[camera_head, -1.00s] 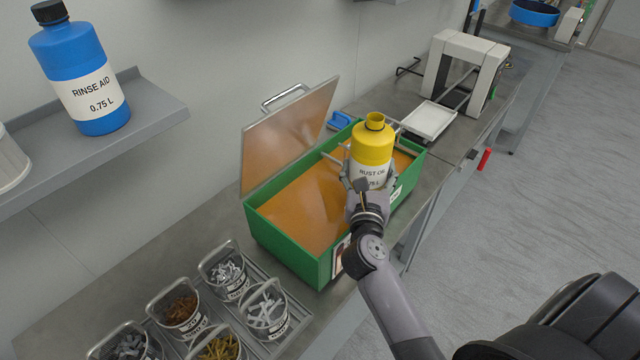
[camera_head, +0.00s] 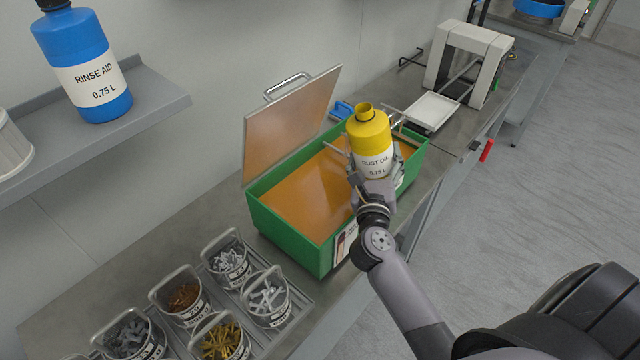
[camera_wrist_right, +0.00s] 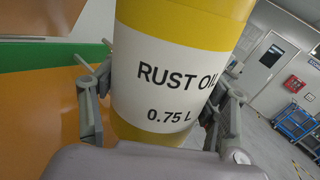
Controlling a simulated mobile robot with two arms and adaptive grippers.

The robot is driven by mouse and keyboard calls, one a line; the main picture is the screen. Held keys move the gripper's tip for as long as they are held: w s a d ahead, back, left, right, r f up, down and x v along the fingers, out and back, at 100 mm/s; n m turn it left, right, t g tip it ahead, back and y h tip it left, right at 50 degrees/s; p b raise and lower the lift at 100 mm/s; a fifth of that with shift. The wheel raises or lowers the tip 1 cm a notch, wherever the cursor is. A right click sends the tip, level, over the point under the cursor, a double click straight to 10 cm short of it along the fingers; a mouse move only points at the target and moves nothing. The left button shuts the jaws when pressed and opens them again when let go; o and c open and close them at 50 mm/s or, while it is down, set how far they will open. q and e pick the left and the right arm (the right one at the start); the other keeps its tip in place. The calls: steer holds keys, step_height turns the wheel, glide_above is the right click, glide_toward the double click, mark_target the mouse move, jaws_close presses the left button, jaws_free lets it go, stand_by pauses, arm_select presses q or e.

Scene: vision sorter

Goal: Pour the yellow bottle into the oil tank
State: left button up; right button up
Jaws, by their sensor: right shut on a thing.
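The yellow bottle (camera_head: 370,135) has a white "RUST OIL 0.75 L" label and an open neck with no cap on it. My right gripper (camera_head: 375,172) is shut around its lower body and holds it over the front right part of the oil tank. The bottle leans a little to the left, neck up. In the right wrist view the bottle (camera_wrist_right: 172,85) sits between both fingers (camera_wrist_right: 165,118). The oil tank (camera_head: 290,238) is a green box of orange-brown liquid. Its lid (camera_head: 290,125) stands open at the back. My left gripper is not in view.
Several handled baskets of small metal parts (camera_head: 185,300) stand in front of the tank. A blue rinse aid bottle (camera_head: 85,65) stands on the wall shelf (camera_head: 150,95). A white tray (camera_head: 432,112) and a grey-white frame machine (camera_head: 470,60) are beyond the tank.

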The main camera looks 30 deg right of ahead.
steer(key=shift+d+n, duration=0.2)
steer(key=shift+n, duration=0.3)
steer(key=shift+r+n, duration=0.3)
steer(key=shift+r, duration=0.05)
steer(key=shift+s+r+n+t+p, duration=0.15)
steer(key=shift+r+n+t+p, duration=0.2)
steer(key=shift+n, duration=0.15)
steer(key=shift+f+n, duration=0.2)
steer(key=shift+n, duration=0.2)
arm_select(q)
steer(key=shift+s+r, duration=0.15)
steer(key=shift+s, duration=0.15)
arm_select(e)
steer(key=shift+d, duration=0.1)
steer(key=shift+n, duration=0.3)
steer(key=shift+n, duration=0.3)
arm_select(q)
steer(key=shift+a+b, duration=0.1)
steer(key=shift+b, duration=0.2)
